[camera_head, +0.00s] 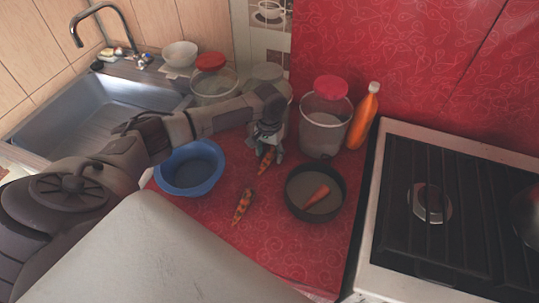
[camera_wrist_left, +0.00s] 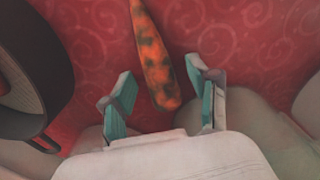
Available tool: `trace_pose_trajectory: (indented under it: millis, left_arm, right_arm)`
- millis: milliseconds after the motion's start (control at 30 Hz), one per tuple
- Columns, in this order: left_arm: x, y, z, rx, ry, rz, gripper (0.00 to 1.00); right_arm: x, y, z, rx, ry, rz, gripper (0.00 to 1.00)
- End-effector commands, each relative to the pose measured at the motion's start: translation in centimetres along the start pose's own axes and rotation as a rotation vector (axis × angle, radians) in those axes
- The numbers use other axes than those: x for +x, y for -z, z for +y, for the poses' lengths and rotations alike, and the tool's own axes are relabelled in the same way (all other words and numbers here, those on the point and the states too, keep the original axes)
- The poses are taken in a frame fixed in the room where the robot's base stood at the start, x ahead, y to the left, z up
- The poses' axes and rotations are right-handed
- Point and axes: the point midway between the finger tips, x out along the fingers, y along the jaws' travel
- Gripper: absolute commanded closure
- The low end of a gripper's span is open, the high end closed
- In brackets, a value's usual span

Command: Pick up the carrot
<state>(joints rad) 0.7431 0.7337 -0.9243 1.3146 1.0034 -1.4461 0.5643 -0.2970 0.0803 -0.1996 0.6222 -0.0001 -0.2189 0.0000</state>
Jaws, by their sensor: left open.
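A spotted orange carrot (camera_head: 265,161) lies on the red counter, partly hidden by my left gripper (camera_head: 268,146), which is above it. In the left wrist view, the same dark-blotched carrot (camera_wrist_left: 154,55) extends up from between the open fingers of my left gripper (camera_wrist_left: 160,84). The fingers stand apart on either side of its near end, and no contact shows. A second spotted carrot (camera_head: 242,206) lies on the counter nearer to me. A plain orange carrot (camera_head: 317,196) lies in a dark pan (camera_head: 291,202). My right gripper is not in view.
A blue bowl (camera_head: 188,184) stands left of the carrots. A clear container with a red lid (camera_head: 331,88) and an orange bottle (camera_head: 364,118) stand behind the pan. The pan also edges the wrist view (camera_wrist_left: 40,75). A stove (camera_head: 455,200) is right, a sink (camera_head: 85,120) left.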

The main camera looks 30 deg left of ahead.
Motion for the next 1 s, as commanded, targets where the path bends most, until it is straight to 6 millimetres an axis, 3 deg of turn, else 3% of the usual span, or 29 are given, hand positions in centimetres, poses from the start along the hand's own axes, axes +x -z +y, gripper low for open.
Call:
trace_pose_trajectory:
  millis: [67, 433, 767, 1000]
  left_arm:
    - [0.0, 0.0, 0.0, 0.000, 0.000, 0.000, 0.40]
    - [-0.1, 0.0, 0.0, -0.001, 0.000, 0.000, 1.00]
    - [-0.4, 0.1, 0.0, -0.001, -0.001, 0.002, 1.00]
    - [-3.0, 0.2, 0.0, -0.001, -0.002, 0.005, 1.00]
  right_arm:
    - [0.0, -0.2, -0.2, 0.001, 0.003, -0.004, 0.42]
    - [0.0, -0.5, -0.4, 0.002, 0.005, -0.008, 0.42]
    - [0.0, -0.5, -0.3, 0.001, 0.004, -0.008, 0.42]
    - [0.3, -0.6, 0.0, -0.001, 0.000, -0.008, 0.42]
